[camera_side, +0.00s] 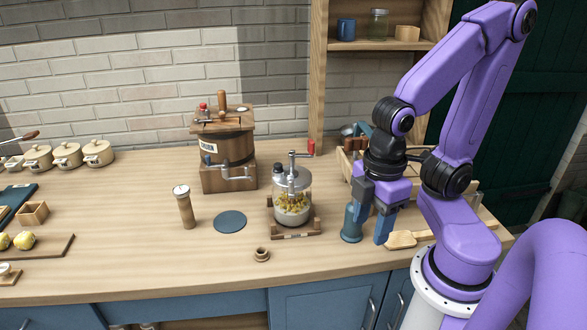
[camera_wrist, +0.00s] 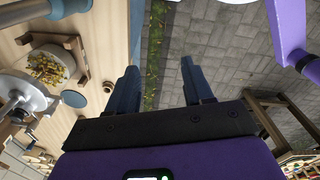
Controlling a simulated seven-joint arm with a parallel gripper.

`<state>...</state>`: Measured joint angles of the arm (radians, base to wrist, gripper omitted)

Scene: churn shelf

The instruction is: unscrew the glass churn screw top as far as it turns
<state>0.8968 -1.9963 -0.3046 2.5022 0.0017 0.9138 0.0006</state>
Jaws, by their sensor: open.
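The glass churn (camera_side: 293,208) stands on the counter in a low wooden cradle, with yellow pieces over a pale filling inside. Its grey metal screw top (camera_side: 293,182) sits on the jar, carrying a crank with a red handle and a small dark-capped part at its left. In the wrist view the churn (camera_wrist: 47,72) lies at the far left, outside the jaws, with grey metal parts beside it. My gripper (camera_side: 370,231) is to the right of the churn, fingers down, open and apart from it. The wrist view shows the jaws (camera_wrist: 160,85) empty.
A teal bottle-like object (camera_side: 351,224) stands close to my left finger. A wooden barrel churn (camera_side: 227,148) is behind left; a wooden cylinder (camera_side: 186,208), a dark round mat (camera_side: 230,221) and a small wooden ring (camera_side: 262,255) are nearby. A wooden paddle (camera_side: 402,240) lies right of my gripper.

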